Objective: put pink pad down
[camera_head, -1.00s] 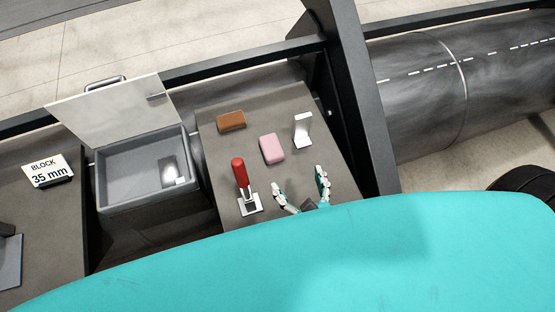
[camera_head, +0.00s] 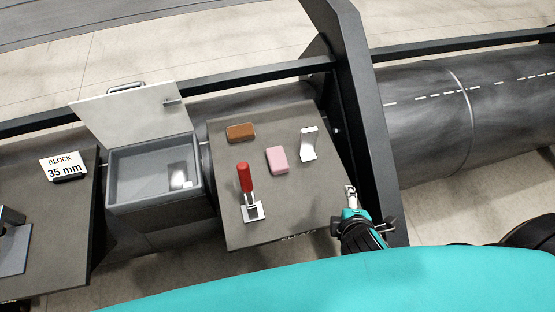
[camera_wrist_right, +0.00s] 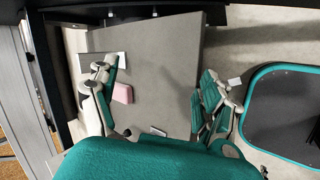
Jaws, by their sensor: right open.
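The pink pad (camera_head: 277,160) lies flat on the grey board, between the brown block and the white bracket. It also shows in the right wrist view (camera_wrist_right: 122,94), beside one finger of my gripper and apart from the other. My right gripper (camera_head: 352,205) is at the right edge of the board, away from the pad. In the right wrist view its fingers (camera_wrist_right: 160,95) are spread wide with nothing between them. My left gripper is in neither view.
On the board (camera_head: 300,215) are a brown block (camera_head: 241,132), a white bracket (camera_head: 308,145) and a red-handled tool (camera_head: 246,180). An open grey bin (camera_head: 125,192) stands to the left, beside a "BLOCK 35 mm" sign (camera_head: 63,166). A dark post (camera_head: 362,110) rises close by my right gripper.

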